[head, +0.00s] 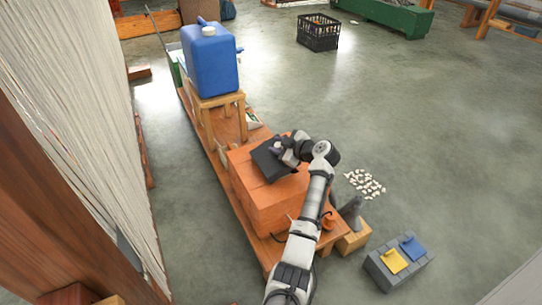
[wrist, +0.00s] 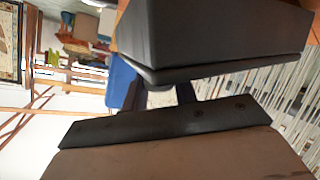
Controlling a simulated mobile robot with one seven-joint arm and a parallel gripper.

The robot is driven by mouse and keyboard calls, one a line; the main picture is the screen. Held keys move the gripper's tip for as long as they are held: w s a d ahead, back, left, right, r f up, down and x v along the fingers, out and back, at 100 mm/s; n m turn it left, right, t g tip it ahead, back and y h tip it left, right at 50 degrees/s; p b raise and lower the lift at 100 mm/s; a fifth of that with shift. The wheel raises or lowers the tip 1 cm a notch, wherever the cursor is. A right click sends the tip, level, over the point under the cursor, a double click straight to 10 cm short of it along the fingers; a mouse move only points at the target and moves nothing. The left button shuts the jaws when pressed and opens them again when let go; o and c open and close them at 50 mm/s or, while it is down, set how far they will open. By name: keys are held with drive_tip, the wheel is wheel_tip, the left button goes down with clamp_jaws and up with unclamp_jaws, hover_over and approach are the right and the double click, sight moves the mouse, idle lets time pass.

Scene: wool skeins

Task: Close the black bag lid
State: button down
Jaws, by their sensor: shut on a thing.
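A black panel, which looks like the black bag lid (head: 268,163), is at the top of an orange brick-patterned block (head: 272,197) in the head view. It lies tilted. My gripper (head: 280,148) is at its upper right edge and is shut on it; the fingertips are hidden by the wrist. In the wrist view large dark surfaces fill the top right, and a black strip above a brown surface crosses the bottom. I cannot tell for certain which of these is lid, bag or gripper. The rest of the bag is not clear.
A blue jug (head: 210,62) stands on a wooden stool (head: 218,100) behind the block. A grey block with yellow and blue pieces (head: 399,263) is at the lower right. White bits (head: 366,184) lie on the floor. Pale hanging threads (head: 75,120) line the left.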

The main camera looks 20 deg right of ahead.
drive_tip(key=shift+w+d+f+m+y+b, duration=0.1)
drive_tip(key=shift+d+f+m+y+b, duration=0.3)
drive_tip(key=shift+d+f+b, duration=0.5)
drive_tip(key=d+f+b, duration=0.1)
drive_tip(key=b, duration=0.2)
drive_tip(key=shift+b, duration=0.4)
drive_tip(key=shift+f, duration=0.1)
drive_tip(key=c, duration=1.6)
unclamp_jaws()
drive_tip(key=shift+o, duration=0.8)
drive_tip(key=shift+d+f, duration=0.1)
drive_tip(key=shift+s, duration=0.25)
drive_tip(key=p+v, duration=0.2)
drive_tip(key=v, duration=1.1)
drive_tip(key=shift+s+r, duration=0.2)
drive_tip(key=shift+r, duration=0.15)
